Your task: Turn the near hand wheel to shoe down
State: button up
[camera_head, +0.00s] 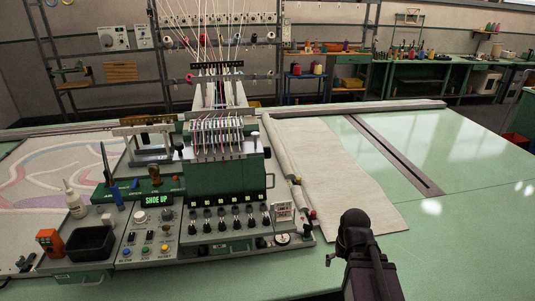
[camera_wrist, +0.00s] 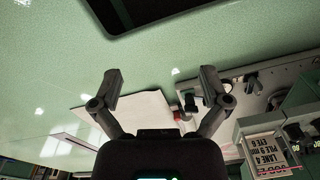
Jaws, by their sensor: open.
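The green tufting head (camera_head: 225,180) stands at the centre, with a lit display (camera_head: 158,200) reading SHOE UP. At its near right corner is a small round white dial (camera_head: 282,239), and a red-ended knob (camera_head: 312,214) sits on its right side. I cannot tell for sure which part is the near hand wheel. My gripper (camera_wrist: 160,78) is open and empty in the wrist view, its two fingers spread apart. In the head view my dark arm stands right of the machine; the fingers are not clear there.
A printed card (camera_head: 283,210) stands on the machine's right front; it also shows in the wrist view (camera_wrist: 268,152). A black tray (camera_head: 92,243), orange device (camera_head: 50,241) and white bottle (camera_head: 75,199) sit left.

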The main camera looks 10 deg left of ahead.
jog(key=w+a+t+y, duration=0.2)
jog(key=w+a, duration=0.3)
jog(key=w, duration=0.3)
jog(key=m+t+y, duration=0.8)
jog(key=m+t, duration=0.2)
jog(key=m, duration=0.1)
send_near(268, 152)
jog(key=shift+s+d+f, duration=0.2)
jog(key=shift+d, duration=0.25)
jog(key=shift+s+d+f, duration=0.2)
jog(key=shift+d+f, duration=0.05)
jog(key=shift+d, duration=0.25)
jog(key=shift+w+a, duration=0.1)
jog(key=b+x, duration=0.2)
jog(key=x, duration=1.1)
jog(key=shift+w, duration=0.25)
jog(key=c, duration=1.1)
